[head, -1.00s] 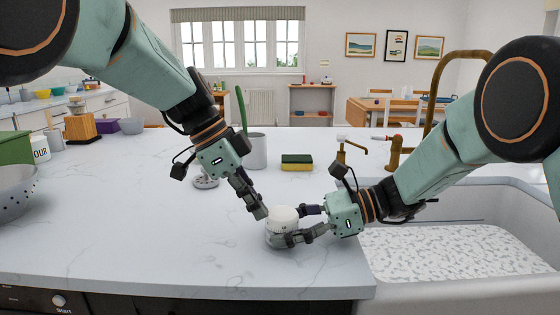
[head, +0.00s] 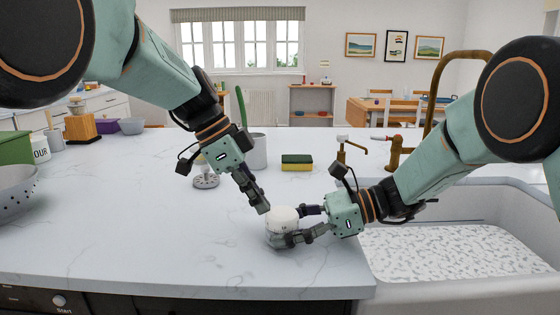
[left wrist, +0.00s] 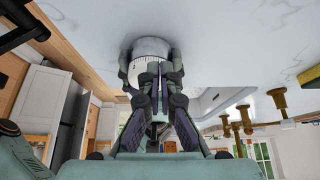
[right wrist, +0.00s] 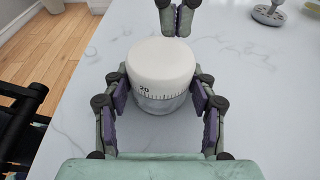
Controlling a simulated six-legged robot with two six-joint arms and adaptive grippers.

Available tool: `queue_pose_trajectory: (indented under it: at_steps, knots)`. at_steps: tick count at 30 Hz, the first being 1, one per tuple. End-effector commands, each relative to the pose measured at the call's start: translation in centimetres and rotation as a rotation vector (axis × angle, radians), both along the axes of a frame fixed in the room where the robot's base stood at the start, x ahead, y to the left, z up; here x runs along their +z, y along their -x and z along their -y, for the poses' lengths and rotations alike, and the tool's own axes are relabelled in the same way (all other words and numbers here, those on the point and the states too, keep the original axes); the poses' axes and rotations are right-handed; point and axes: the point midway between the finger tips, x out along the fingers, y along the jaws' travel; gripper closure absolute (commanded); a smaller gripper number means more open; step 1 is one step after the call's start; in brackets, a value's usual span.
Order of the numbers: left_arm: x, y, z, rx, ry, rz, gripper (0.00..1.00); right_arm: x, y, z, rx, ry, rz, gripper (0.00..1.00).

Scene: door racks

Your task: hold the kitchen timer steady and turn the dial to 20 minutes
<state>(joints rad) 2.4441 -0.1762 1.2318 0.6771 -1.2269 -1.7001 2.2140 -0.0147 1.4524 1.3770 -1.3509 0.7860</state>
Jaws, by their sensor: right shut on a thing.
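In the right wrist view the dial (right wrist: 162,65) shows "20" and tick marks facing my right gripper. My right gripper (head: 293,226) is shut on the timer's lower body (right wrist: 160,103), one finger on each side. My left gripper (head: 263,208) is shut and empty, its tips together beside the dial's far left edge; it also shows in the right wrist view (right wrist: 178,32). Whether it touches the dial cannot be told.
The marble counter (head: 150,215) is clear left of the timer. A sink (head: 450,255) lies to the right. A sponge (head: 297,162), a grey pot (head: 257,152) and a metal disc-shaped item (head: 206,181) stand behind. A colander (head: 14,192) is at far left.

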Motion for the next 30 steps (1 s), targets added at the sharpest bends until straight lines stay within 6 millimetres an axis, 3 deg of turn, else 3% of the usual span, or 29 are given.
queue_pose_trajectory:
  at_steps: [19, 30]
  knots:
    - [-0.1, -0.2, -0.8, 0.000, -0.001, -0.001, 1.00, 0.1, 0.0, 0.0, 0.001, -0.001, 0.001, 0.60]
    - [3.5, -0.3, -0.7, 0.001, 0.000, 0.003, 1.00, 0.0, 0.0, 0.0, 0.000, -0.001, 0.000, 0.60]
